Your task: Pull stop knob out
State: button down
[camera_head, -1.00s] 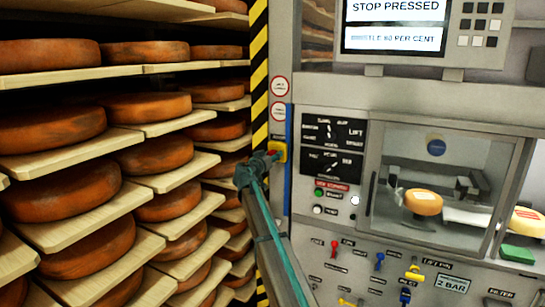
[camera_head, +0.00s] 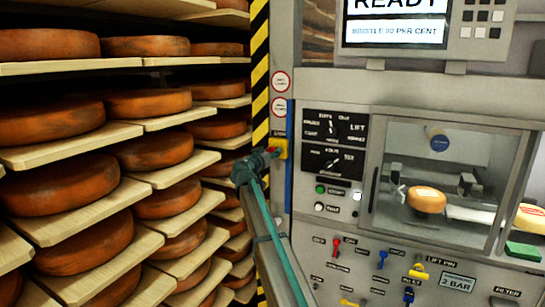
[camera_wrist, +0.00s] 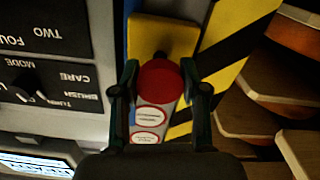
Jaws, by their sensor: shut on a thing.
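The red stop knob (camera_wrist: 158,81) sits on a yellow housing (camera_wrist: 163,36) in the wrist view. In the head view the yellow housing (camera_head: 281,149) is on the machine's left edge, beside the striped post. My gripper (camera_head: 271,152) is at the knob and hides much of it there. In the wrist view the fingers of my gripper (camera_wrist: 160,85) stand on both sides of the knob, shut on it. A dark stem shows between the knob and the housing. The machine's screen (camera_head: 395,20) reads "READY".
A rack of cheese wheels on wooden shelves (camera_head: 150,128) fills the left side. A yellow-black striped post (camera_head: 260,75) stands close beside the housing. The machine's panel has a dial block (camera_head: 333,143), a window with a cheese (camera_head: 427,199) behind it, and coloured levers below.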

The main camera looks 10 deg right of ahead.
jog(key=shift+s+f, duration=0.15)
jog(key=c, duration=0.9)
grip_release()
jog(key=o, duration=0.3)
jog(key=shift+s+a, duration=0.1)
jog(key=shift+a, duration=0.05)
jog(key=v, duration=1.1)
jog(key=shift+s+a, duration=0.2)
jog(key=shift+s, duration=0.15)
